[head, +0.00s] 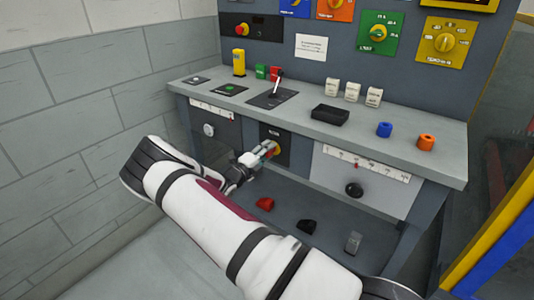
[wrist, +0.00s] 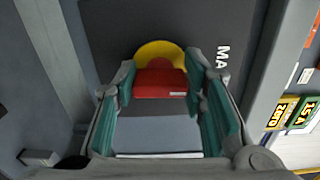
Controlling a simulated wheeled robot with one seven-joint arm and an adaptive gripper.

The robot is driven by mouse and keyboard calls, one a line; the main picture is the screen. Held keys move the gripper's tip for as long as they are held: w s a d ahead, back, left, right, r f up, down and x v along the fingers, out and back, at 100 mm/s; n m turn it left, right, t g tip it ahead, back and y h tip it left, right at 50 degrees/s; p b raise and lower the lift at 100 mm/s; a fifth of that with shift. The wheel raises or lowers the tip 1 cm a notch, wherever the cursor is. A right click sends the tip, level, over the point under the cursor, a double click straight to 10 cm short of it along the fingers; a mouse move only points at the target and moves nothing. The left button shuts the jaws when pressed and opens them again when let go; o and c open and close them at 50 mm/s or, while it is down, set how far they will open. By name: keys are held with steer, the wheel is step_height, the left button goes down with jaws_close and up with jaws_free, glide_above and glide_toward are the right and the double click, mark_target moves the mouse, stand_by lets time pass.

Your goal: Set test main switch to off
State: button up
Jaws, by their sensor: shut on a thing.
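The main switch has a red handle (wrist: 160,82) on a yellow disc (wrist: 158,48), set in a dark plate (wrist: 110,25) with white lettering that starts "MA". In the head view the switch plate (head: 283,137) is on the front of the bench, below the worktop. My gripper (head: 265,153) reaches it from the front left. In the wrist view my gripper's (wrist: 161,80) two teal-padded fingers are on either side of the red handle, shut on it. The fingers hide the handle's sides, and I cannot read its set position.
Drawer-like panels with a round knob (head: 208,129) and a black knob (head: 354,189) flank the switch. The worktop (head: 400,150) above overhangs it. A red piece (head: 265,204), a black piece (head: 306,227) and a grey piece (head: 353,242) lie on the lower shelf.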

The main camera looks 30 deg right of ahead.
steer(key=shift+n, duration=0.3)
stand_by(0.4)
steer(key=o, duration=1.2)
steer(key=shift+c, duration=0.2)
steer(key=v, duration=1.2)
